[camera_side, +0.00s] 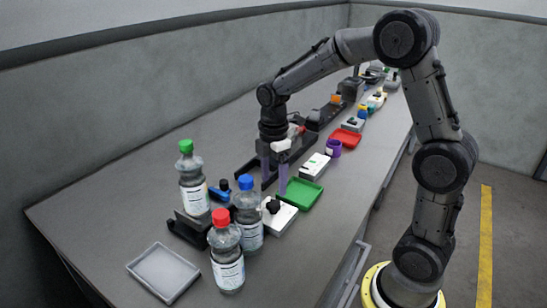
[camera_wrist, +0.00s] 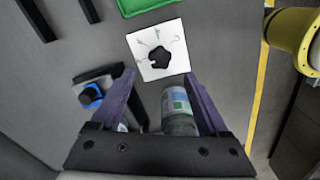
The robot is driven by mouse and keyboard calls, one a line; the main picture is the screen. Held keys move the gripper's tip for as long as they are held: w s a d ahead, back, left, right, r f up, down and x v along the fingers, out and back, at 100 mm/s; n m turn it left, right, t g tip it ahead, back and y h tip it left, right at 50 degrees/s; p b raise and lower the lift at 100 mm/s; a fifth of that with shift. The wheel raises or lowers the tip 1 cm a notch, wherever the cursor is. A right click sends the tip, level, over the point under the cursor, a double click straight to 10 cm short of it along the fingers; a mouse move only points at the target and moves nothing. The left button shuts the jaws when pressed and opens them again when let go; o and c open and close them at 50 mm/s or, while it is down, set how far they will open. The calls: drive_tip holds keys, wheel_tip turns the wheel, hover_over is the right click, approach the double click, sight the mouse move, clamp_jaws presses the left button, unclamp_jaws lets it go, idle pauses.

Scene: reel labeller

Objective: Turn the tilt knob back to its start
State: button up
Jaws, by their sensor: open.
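A black lobed knob (camera_wrist: 158,57) sits on a white square plate (camera_wrist: 178,40) with dark marks around it in the wrist view. I take it as the tilt knob; the marks are too small to read. In the side view the knob (camera_side: 273,206) is on top of a white box (camera_side: 284,218), partly behind the blue-capped bottle. My gripper (camera_side: 274,190) points down with its pale purple fingers apart and empty, above and close to the box. In the wrist view the gripper (camera_wrist: 159,75) has its fingertips near the plate's lower edge, with the knob beyond them, untouched.
Bottles with green (camera_side: 186,146), red (camera_side: 221,217) and blue (camera_side: 246,182) caps stand close by. A green tray (camera_side: 300,194) lies beside the white box. A blue-topped part (camera_side: 222,186) is at left. A grey tray (camera_side: 163,273) lies in front, with bare table leftward.

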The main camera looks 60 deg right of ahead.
wheel_tip(320, 180, up, 7)
drive_tip(key=shift+r, duration=0.2)
idle(0.3)
drive_tip(key=s+a+r+m+t, duration=0.25)
drive_tip(key=s+a+r, duration=0.25)
drive_tip(key=s+r, duration=0.4)
drive_tip(key=s+a+f+m+t, duration=0.1)
drive_tip(key=s+f+m+t, duration=0.2)
drive_tip(key=s+f+m, duration=0.3)
drive_tip(key=s+m, duration=0.5)
drive_tip(key=shift+a+f, duration=0.25)
drive_tip(key=shift+f, duration=0.1)
